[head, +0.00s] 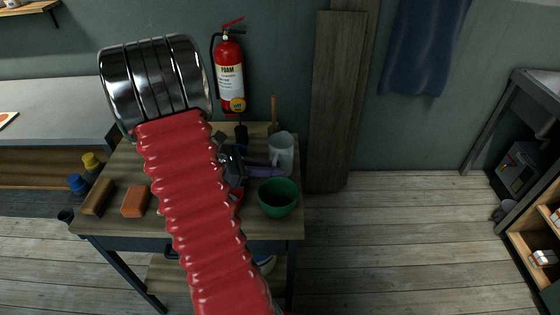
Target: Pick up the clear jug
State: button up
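The clear jug (284,145) stands upright near the back right of the small wooden table in the head view. It looks pale and see-through, with its lower left side partly covered. My gripper (266,168), dark with purplish fingers, reaches from the left to the jug's lower part. The fingers overlap the jug in the picture. I cannot tell whether they touch it, or whether they are open or shut. My red ribbed arm hides much of the table to the left of the gripper.
A green bowl (278,197) stands just in front of the jug on the wooden table (135,170). An orange sponge (136,201) and a brown block (98,197) lie at the left. A fire extinguisher (229,70) hangs behind. The floor (400,240) to the right is clear.

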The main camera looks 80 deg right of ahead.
jog(key=shift+s+d+f, duration=0.2)
jog(key=shift+s, duration=0.15)
jog(key=shift+c, duration=0.2)
grip_shut()
jog(key=shift+r, duration=0.25)
dwell(0.5)
jog(key=shift+r, duration=4.75)
jog(key=shift+w, duration=0.1)
